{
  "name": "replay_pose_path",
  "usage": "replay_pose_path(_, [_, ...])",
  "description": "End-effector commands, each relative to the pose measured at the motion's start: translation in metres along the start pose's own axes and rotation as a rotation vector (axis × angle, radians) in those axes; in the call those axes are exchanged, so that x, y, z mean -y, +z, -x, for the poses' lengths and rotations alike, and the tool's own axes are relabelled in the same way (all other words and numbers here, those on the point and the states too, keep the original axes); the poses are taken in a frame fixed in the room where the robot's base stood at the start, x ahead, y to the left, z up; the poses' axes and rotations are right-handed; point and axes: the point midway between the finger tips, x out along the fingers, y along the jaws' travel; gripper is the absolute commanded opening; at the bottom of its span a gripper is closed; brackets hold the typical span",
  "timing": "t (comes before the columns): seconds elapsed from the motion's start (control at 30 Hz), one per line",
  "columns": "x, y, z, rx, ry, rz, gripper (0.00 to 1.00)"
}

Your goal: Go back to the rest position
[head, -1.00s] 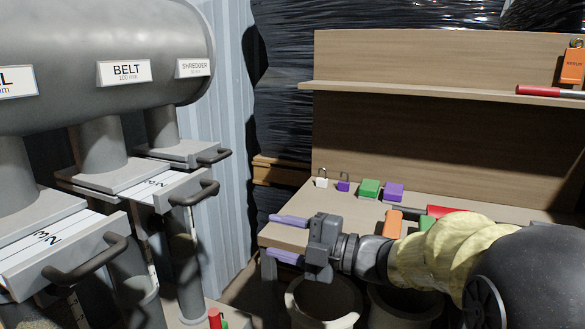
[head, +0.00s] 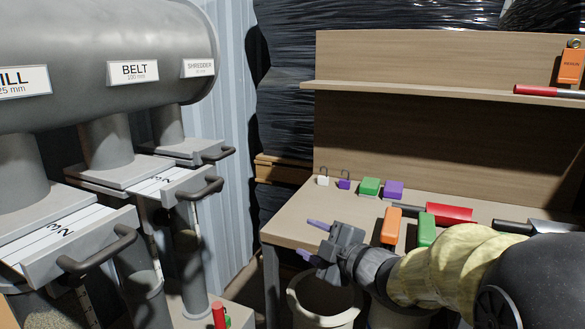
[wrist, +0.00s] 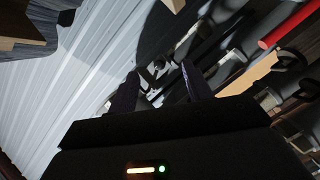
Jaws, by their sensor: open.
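My gripper (head: 312,240) is in front of the workbench's left front corner in the head view, its purple fingers apart and pointing left. Nothing shows between the fingers. In the wrist view the two dark fingers (wrist: 160,92) stand apart, with the pale corrugated wall (wrist: 70,80) and dark, cluttered shapes beyond. My arm reaches in from the right side of the head view, in a yellowish sleeve.
Slide gates with dark handles (head: 95,250) stand at left under a grey duct (head: 100,45). An open bin (head: 322,310) stands below my gripper.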

Motion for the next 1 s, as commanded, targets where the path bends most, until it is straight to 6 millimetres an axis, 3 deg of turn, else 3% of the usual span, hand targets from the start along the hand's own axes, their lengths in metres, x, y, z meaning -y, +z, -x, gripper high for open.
replay_pose_path(0.13, [0.015, 0.044, 0.013, 0.244, 0.015, -0.201, 0.5])
replay_pose_path(0.27, [0.043, 0.082, 0.036, 0.484, 0.014, -0.419, 0.5])
replay_pose_path(0.4, [0.085, 0.11, 0.073, 0.739, 0.002, -0.667, 0.5])
replay_pose_path(0.5, [0.117, 0.121, 0.102, 0.908, -0.012, -0.841, 0.5])
replay_pose_path(0.67, [0.163, 0.12, 0.141, 1.118, -0.042, -1.066, 0.5])
replay_pose_path(0.93, [0.221, 0.095, 0.187, 1.377, -0.107, -1.359, 0.5])
replay_pose_path(1.0, [0.206, 0.086, 0.189, 1.375, -0.106, -1.359, 0.5])
